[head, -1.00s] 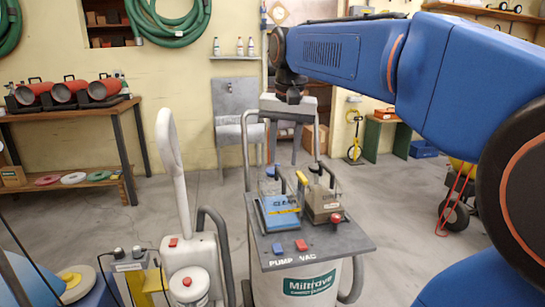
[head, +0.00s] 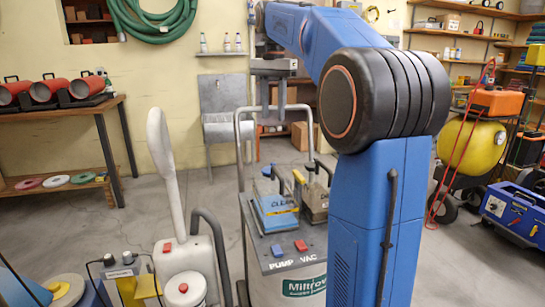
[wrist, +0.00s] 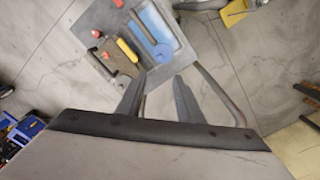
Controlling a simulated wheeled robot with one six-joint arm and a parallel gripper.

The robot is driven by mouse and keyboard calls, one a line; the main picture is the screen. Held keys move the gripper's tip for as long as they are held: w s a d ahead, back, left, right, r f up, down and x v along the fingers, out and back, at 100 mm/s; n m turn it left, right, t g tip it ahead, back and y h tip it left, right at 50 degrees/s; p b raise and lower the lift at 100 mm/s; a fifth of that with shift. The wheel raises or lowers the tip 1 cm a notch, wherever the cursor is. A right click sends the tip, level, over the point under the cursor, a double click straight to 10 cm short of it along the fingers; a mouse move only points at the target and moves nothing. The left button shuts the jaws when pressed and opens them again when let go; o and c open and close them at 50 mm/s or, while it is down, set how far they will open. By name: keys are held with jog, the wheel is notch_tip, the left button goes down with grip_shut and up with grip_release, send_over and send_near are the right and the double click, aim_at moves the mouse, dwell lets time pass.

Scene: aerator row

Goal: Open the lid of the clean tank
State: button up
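The clean tank (head: 278,213) is a blue box marked CLEAN on the dark top of the vacuum machine. Its lid looks closed in the head view. It shows at the top of the wrist view as a pale blue block (wrist: 156,22). A brown tank (head: 314,203) stands beside it, partly hidden by my arm. A yellow handle (head: 299,177) stands by the two tanks, and it also shows in the wrist view (wrist: 127,50). My gripper (head: 273,115) hangs above and behind the tanks. Its two fingers (wrist: 157,92) are apart, pointing toward the machine, with nothing between them.
A grey tube frame (head: 240,128) rises behind the tanks, close to my gripper. A white upright handle (head: 160,150) stands on the left. A yellow tank cart (head: 475,145) stands on the right.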

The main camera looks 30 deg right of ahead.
notch_tip(320, 180, down, 15)
jog(key=shift+f, duration=0.1)
dwell(0.4)
jog(key=shift+c, duration=0.2)
grip_shut()
